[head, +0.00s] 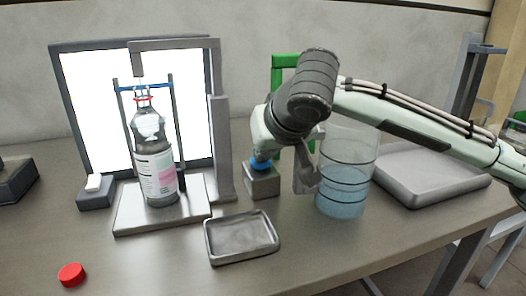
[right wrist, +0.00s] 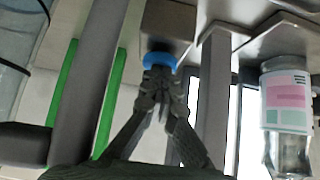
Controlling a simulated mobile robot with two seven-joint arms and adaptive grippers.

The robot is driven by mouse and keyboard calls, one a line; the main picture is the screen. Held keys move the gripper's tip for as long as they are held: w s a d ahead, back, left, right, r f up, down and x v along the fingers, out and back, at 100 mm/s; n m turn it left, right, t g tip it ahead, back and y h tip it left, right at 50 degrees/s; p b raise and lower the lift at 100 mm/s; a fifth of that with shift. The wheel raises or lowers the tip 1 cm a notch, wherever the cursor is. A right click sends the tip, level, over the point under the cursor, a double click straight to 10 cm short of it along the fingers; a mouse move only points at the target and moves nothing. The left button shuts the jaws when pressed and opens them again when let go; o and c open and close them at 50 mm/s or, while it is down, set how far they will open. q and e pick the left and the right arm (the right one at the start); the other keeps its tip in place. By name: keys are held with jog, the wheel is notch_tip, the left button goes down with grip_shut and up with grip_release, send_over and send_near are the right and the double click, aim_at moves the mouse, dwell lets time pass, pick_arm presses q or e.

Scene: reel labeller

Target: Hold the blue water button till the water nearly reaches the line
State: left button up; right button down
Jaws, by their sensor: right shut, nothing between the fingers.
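The blue water button (head: 261,166) sits on top of a small grey box (head: 262,183) in the middle of the table. My right gripper (head: 262,152) points down at it from above, its fingertips partly hidden by my wrist in the head view. In the right wrist view the closed fingertips (right wrist: 158,78) meet the blue button (right wrist: 158,60) and appear to touch it; how far it is pressed cannot be told. A clear cylinder (head: 346,172) with several dark rings stands right of the button. Pale blue water (head: 342,206) fills its lower part. My left gripper is out of view.
A labelled bottle (head: 158,165) stands upright in a frame before a bright panel (head: 95,110). A shallow grey tray (head: 242,258) lies in front, a red cap (head: 71,274) at front left. A larger tray (head: 450,187) is behind the cylinder, under my right arm.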

jog(key=shift+s+d+f, duration=0.15)
jog(key=shift+s+f, duration=0.05)
jog(key=shift+f, duration=0.5)
jog(key=r+v, duration=0.1)
jog(key=v, duration=0.7)
jog(key=shift+r, duration=0.2)
jog(key=shift+w, duration=0.15)
dwell(0.5)
